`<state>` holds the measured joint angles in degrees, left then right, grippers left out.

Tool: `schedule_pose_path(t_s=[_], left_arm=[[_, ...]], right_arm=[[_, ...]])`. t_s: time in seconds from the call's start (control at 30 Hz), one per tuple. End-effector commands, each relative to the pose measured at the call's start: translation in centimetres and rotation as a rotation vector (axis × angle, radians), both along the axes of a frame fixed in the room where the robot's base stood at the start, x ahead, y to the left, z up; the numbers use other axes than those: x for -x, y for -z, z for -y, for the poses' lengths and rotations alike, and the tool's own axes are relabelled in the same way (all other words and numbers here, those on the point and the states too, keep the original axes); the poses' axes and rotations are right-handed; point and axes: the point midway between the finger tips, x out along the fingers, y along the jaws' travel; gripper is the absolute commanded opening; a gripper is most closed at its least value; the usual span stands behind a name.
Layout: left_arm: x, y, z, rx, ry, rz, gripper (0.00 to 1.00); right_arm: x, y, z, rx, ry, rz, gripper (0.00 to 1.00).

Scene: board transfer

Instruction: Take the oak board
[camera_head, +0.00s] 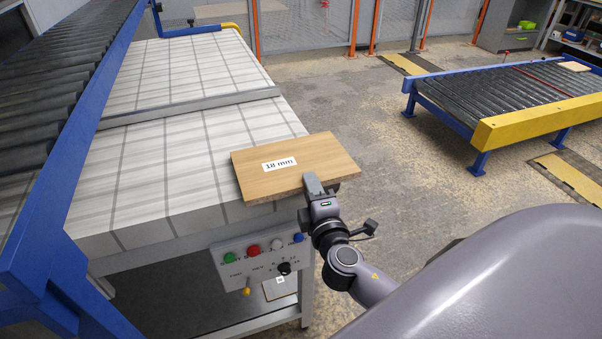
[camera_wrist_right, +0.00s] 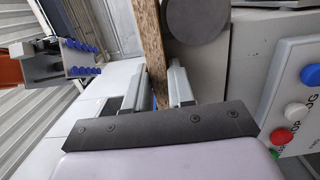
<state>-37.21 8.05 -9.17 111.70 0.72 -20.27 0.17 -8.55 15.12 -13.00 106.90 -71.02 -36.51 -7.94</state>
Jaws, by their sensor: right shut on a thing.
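The oak board (camera_head: 310,164), a light brown wooden board with a white "18 mm" label, is at the right front corner of the white table with grey lines (camera_head: 170,140). Its right part reaches past the table edge. My right gripper (camera_head: 314,186) is at the board's front edge and is shut on it. In the right wrist view the board (camera_wrist_right: 152,50) shows edge-on between the two fingers (camera_wrist_right: 162,88). I cannot tell whether the board touches the table. My left gripper is not in view.
A control panel (camera_head: 262,260) with coloured buttons is on the table's front, close to my right gripper. A blue-framed roller conveyor (camera_head: 50,100) runs along the left. Another roller conveyor (camera_head: 500,95) with a yellow end stands at the right. Open floor (camera_head: 400,160) lies between.

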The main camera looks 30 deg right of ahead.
Motion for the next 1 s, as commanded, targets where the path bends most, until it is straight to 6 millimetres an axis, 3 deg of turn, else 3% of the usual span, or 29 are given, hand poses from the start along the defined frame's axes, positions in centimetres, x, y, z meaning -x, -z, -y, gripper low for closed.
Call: schedule_pose_path(t_s=[0.23,0.37,0.5,0.8,1.0], left_arm=[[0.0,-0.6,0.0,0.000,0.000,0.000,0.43],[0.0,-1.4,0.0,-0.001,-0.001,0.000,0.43],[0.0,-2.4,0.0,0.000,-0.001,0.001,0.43],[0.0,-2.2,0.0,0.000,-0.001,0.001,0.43],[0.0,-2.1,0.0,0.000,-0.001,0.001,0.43]], right_arm=[[0.0,-1.6,0.0,0.000,0.000,0.005,0.00],[0.0,-3.6,0.0,-0.001,-0.002,0.007,0.00],[0.0,-7.1,0.0,0.000,-0.002,0.011,0.00],[0.0,-14.6,0.0,0.000,-0.002,0.015,0.00],[0.0,-18.4,0.0,0.001,-0.001,0.011,0.00]])
